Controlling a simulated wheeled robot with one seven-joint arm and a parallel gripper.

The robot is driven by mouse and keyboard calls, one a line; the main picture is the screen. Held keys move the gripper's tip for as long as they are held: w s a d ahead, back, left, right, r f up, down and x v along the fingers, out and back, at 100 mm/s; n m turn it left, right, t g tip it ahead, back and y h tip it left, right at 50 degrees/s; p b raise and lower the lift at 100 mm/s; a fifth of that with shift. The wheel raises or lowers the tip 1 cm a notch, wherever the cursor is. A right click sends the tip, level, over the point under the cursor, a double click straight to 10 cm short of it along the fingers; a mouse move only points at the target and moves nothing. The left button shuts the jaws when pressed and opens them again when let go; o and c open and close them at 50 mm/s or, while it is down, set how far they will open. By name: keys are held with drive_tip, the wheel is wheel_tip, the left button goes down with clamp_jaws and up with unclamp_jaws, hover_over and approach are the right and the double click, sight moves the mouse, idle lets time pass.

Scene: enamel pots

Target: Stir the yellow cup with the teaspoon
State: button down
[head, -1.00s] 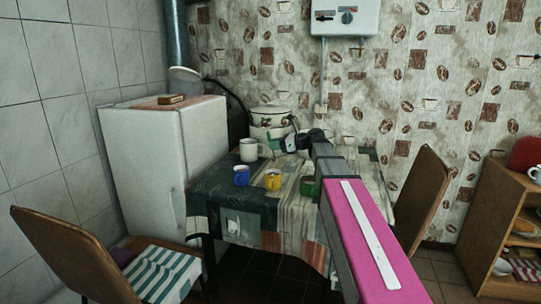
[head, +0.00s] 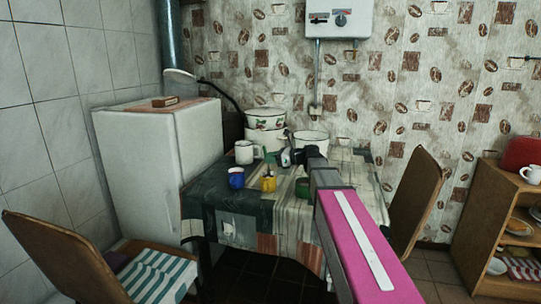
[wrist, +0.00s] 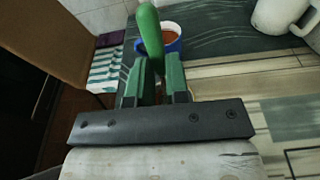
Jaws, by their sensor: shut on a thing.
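The yellow cup (head: 268,184) stands on the table near its front edge, partly hidden by my gripper in the head view. My gripper (head: 271,166) is just above it, pointing down. In the wrist view my gripper (wrist: 160,78) is shut on a green handle (wrist: 150,30), seemingly the teaspoon's. The teaspoon's lower end is hidden, so I cannot tell whether it is inside the cup. The yellow cup does not show clearly in the wrist view.
A blue cup (head: 236,178) with orange-brown contents (wrist: 172,37) stands close on the left. A white mug (head: 244,152) and enamel pots (head: 265,138) stand behind. A green cup (head: 303,188) is partly behind my arm. Chairs (head: 418,200) flank the table (head: 215,205).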

sight(267, 184)
drive_tip(key=shift+f, duration=3.25)
drive_tip(key=shift+f, duration=0.1)
